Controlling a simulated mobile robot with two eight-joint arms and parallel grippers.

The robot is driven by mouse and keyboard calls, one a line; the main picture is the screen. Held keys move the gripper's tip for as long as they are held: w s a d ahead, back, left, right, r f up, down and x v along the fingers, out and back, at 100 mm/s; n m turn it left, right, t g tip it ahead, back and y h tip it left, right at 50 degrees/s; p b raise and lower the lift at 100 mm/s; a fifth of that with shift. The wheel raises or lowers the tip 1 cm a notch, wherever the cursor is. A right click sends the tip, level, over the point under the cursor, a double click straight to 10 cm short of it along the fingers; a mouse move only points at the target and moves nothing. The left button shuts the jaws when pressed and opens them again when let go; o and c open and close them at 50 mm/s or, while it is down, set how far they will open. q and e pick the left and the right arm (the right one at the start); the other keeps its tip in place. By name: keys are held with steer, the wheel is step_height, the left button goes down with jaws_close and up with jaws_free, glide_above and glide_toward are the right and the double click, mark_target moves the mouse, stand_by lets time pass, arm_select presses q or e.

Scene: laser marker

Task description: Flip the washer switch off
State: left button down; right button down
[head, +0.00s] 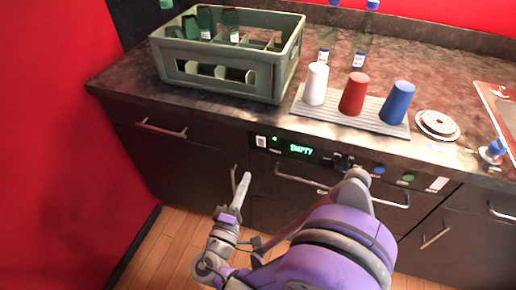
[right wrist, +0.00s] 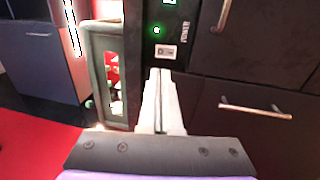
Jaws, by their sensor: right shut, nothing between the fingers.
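The washer front (head: 330,152) is a dark panel under the counter with a glowing green display that reads EMPTY. A small white switch (head: 261,141) sits at the panel's left end, beside a lit green light (head: 275,139). The switch also shows in the right wrist view (right wrist: 165,51), just beyond my fingertips; which way it is flipped is too small to tell. My right gripper (head: 246,174) is shut and empty, below and slightly left of the switch, apparently apart from it. Its fingers show together in the right wrist view (right wrist: 160,72). My left gripper is not in view.
A green crate (head: 273,88) with bottles stands on the counter above the switch. White, red and blue cups (head: 353,93) stand upside down on a ribbed mat to the right. Drawer handles (head: 161,128) stick out from the cabinet fronts. The floor at lower left is clear.

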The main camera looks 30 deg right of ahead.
mark_target(262, 139)
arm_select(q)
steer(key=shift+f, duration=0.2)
arm_select(e)
steer(key=x, duration=1.1)
steer(key=shift+w+d, duration=0.1)
steer(key=shift+w, duration=0.05)
